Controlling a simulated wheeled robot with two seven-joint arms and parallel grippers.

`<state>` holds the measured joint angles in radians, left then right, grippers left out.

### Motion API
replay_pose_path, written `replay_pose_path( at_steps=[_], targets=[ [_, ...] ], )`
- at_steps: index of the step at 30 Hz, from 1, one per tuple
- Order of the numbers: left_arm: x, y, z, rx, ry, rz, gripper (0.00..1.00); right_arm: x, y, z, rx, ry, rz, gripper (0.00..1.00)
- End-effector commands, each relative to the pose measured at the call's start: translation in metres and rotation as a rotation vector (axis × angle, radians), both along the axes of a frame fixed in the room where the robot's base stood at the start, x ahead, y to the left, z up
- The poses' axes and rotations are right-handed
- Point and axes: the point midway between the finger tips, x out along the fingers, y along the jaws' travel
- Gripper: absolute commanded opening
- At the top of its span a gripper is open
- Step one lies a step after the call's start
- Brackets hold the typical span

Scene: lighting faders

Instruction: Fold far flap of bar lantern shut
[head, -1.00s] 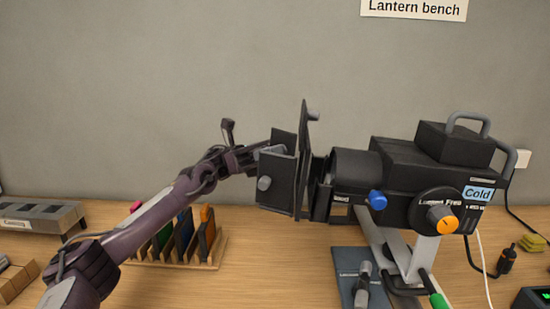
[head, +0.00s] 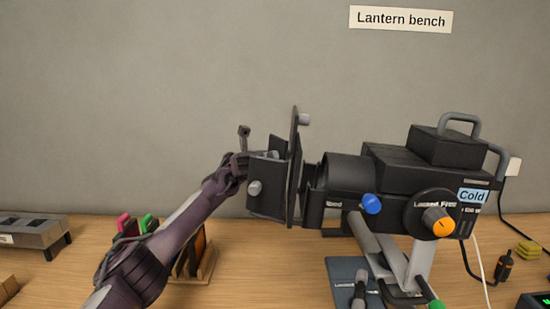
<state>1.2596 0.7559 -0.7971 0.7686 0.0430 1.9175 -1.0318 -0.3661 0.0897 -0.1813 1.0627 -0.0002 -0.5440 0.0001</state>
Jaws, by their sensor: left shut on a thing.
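The bar lantern (head: 400,185) is a black lamp body on a grey stand, with its barn-door flaps at its left front. The near flap (head: 269,202) stands out to the left from the front frame and has a grey knob (head: 254,188). The upper flap (head: 296,150) stands upright with its own grey knob. The far flap (head: 277,146) shows only as a dark edge behind the near flap. My left gripper (head: 262,156) reaches behind the near flap and is shut at the far flap; its fingertips are mostly hidden. My right gripper is not in view.
A wooden rack (head: 205,262) with coloured gel frames stands below my left arm. A grey fader box (head: 35,235) is at the far left. A blue plate (head: 345,275) lies under the lantern, with cables at the right.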

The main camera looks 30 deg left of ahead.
Motion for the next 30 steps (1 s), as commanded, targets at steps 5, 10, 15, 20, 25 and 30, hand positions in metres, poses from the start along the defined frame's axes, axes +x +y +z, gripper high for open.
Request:
replay_pose_path(
  at_steps=[5, 10, 15, 20, 25, 30],
  targets=[
    [0.001, 0.0, 0.002, -0.004, 0.001, 0.008, 0.02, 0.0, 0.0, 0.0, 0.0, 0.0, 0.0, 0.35],
    [0.001, 0.0, 0.002, -0.003, 0.0, 0.005, 0.41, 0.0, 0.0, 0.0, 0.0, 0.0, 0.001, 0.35],
    [0.0, 0.0, 0.001, -0.002, 0.0, 0.004, 0.41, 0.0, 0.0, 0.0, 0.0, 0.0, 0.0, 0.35],
    [0.0, 0.0, 0.001, -0.002, 0.001, 0.002, 0.41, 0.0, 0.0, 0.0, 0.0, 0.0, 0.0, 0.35],
    [0.0, 0.0, 0.01, -0.002, -0.003, 0.003, 0.41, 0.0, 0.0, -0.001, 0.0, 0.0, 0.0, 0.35],
    [0.0, -0.001, 0.043, -0.002, -0.006, 0.002, 0.41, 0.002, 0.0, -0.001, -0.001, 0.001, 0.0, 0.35]
  ],
)
